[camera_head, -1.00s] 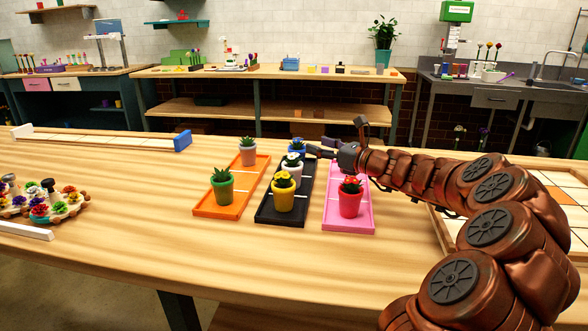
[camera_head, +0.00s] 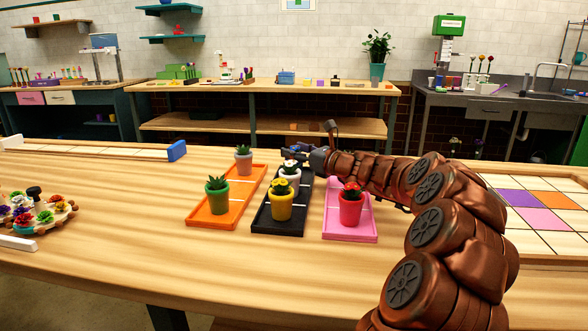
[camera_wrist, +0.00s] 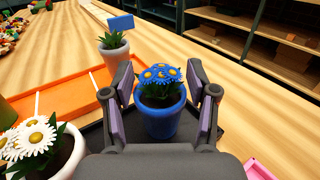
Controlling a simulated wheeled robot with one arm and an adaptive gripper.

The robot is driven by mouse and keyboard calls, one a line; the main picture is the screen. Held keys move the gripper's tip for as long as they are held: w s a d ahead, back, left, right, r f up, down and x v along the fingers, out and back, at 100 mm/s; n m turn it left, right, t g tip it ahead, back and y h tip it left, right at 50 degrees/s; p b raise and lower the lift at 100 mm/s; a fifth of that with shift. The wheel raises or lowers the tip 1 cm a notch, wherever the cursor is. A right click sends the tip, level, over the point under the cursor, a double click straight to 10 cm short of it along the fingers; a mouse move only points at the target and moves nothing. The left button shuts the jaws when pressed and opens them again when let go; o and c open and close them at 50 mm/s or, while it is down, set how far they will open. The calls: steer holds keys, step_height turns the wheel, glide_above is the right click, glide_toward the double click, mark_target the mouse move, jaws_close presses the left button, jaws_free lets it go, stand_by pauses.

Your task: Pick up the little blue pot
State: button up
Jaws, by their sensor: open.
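The little blue pot (camera_wrist: 160,118) with blue flowers stands upright at the far end of the black tray (camera_head: 268,231). In the wrist view it sits between the spread fingers of my gripper (camera_wrist: 162,100), with a finger on each side. The gripper is open and I see no firm contact with the pot. In the head view my gripper (camera_head: 300,155) reaches over the far end of the black tray and hides the blue pot.
A white pot (camera_head: 289,176) and a yellow pot (camera_head: 279,206) stand nearer on the black tray. An orange tray (camera_head: 212,224) with green and pale pots is left; a pink tray (camera_head: 350,236) with a red pot is right.

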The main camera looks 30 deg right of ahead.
steer(key=shift+w+a, duration=0.15)
steer(key=shift+w, duration=0.1)
steer(key=shift+c, duration=0.3)
jaws_close()
